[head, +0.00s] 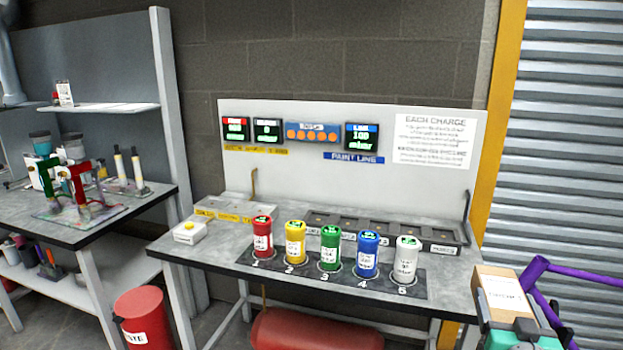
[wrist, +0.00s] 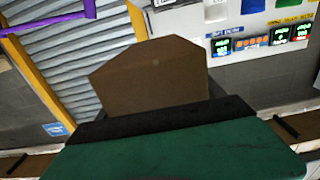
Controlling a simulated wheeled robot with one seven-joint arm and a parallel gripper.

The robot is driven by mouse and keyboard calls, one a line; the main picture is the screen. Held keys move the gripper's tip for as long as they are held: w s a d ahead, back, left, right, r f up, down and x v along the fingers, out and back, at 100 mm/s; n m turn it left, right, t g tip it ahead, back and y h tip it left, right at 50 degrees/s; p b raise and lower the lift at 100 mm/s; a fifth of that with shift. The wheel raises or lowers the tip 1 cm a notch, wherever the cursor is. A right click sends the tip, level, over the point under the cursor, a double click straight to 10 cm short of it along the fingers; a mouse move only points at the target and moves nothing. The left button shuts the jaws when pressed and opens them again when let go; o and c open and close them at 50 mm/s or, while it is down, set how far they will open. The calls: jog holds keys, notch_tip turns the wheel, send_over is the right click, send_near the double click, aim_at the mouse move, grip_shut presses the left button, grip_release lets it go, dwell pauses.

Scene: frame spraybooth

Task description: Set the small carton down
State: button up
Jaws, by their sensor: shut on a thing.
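The small carton (head: 503,293) is a brown cardboard box with a white printed label, at the lower right of the head view. My gripper (head: 512,328) is shut on it and holds it up, right of the workbench's right end. In the wrist view the carton (wrist: 155,75) stands beyond the dark edge and green body of my gripper, which hide its lower part. I cannot see a surface touching the carton's underside.
The grey workbench (head: 205,258) carries several coloured canisters in numbered spots, a white box with a yellow button (head: 189,232) and a row of dark trays. A purple tube frame (head: 545,268) is close right of the carton. A red bin (head: 145,320) stands left. Bare bench top shows at the front left.

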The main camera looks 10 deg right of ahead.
aim_at(515, 301)
jog(key=shift+s+d+r, duration=0.15)
jog(key=shift+s+r, duration=0.6)
jog(key=shift+s, duration=0.1)
jog(key=shift+w+d+r, duration=0.5)
jog(key=shift+w+r, duration=0.15)
jog(key=shift+r, duration=0.2)
jog(key=shift+d+f, duration=0.1)
jog(key=shift+f, duration=0.2)
jog(key=w+a+f+n+t+y+p, duration=0.1)
jog(key=w+a+f+n+y+p, duration=0.2)
jog(key=w+a, duration=0.45)
jog(key=w+a+f+n+t+y+p, duration=0.1)
jog(key=w+a+f+n+t+y, duration=0.1)
jog(key=w+a+f+y, duration=0.5)
jog(key=w+a+n+g+y+p, duration=0.1)
jog(key=a+n+y, duration=0.3)
jog(key=a, duration=1.7)
jog(key=shift+w+r+n+p, duration=0.25)
jog(key=shift+r+n+p, duration=0.05)
jog(key=shift+r+p, duration=0.15)
jog(key=shift+a, duration=0.1)
